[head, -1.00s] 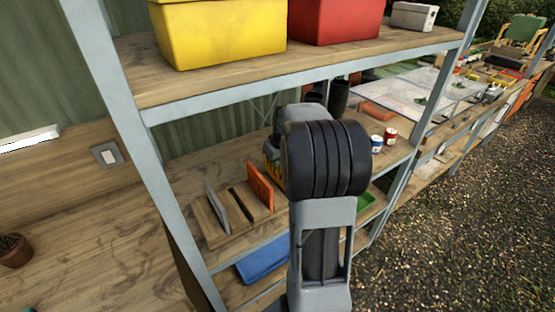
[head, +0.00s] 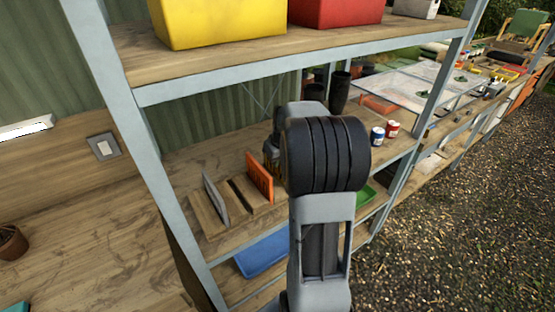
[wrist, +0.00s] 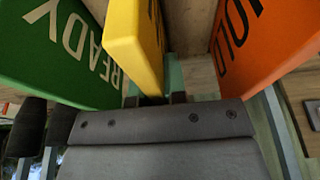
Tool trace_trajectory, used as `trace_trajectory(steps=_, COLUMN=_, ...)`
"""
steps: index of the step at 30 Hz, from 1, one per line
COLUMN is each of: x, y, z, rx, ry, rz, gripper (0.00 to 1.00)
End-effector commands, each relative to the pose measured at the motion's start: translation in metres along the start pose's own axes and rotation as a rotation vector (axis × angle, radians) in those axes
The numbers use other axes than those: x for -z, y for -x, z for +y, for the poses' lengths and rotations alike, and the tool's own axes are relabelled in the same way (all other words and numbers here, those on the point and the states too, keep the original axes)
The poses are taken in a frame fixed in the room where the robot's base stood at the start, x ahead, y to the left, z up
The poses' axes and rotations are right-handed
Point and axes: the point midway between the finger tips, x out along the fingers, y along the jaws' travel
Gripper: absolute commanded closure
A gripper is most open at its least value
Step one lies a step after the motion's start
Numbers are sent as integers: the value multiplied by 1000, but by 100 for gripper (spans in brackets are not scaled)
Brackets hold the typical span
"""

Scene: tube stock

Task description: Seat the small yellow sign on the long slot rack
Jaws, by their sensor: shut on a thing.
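In the wrist view my gripper (wrist: 155,99) is shut on the small yellow sign (wrist: 135,40). The yellow sign stands between a green READY sign (wrist: 60,50) on the left and an orange HOLD sign (wrist: 265,45) on the right, with gaps at both sides. Its lower edge is hidden, so I cannot tell whether it sits in a slot. In the head view a wooden slot rack (head: 238,222) on the middle shelf carries a grey plate (head: 215,199) and an orange sign (head: 260,178). My arm hides the gripper and the yellow sign there.
Yellow (head: 215,22) and red (head: 335,10) bins stand on the upper shelf, above my arm. A blue tray (head: 262,254) lies below the rack. Two cans (head: 377,136) and dark pots (head: 340,92) stand to the right. A grey shelf post (head: 165,180) rises left of the rack.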

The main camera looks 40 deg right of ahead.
Motion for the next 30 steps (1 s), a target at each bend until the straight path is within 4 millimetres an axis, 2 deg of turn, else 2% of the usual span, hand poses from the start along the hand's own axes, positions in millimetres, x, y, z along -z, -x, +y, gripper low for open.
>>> trace_trajectory(steps=15, x=-1, y=-4, z=0, rx=0, ry=0, rz=1, gripper=100)
trace_trajectory(steps=16, x=-1, y=-4, z=0, rx=0, ry=0, rz=1, gripper=87)
trace_trajectory(steps=25, x=-1, y=-3, z=0, rx=0, ry=0, rz=0, gripper=58)
trace_trajectory(steps=30, x=-1, y=-3, z=0, rx=0, ry=0, rz=0, gripper=58)
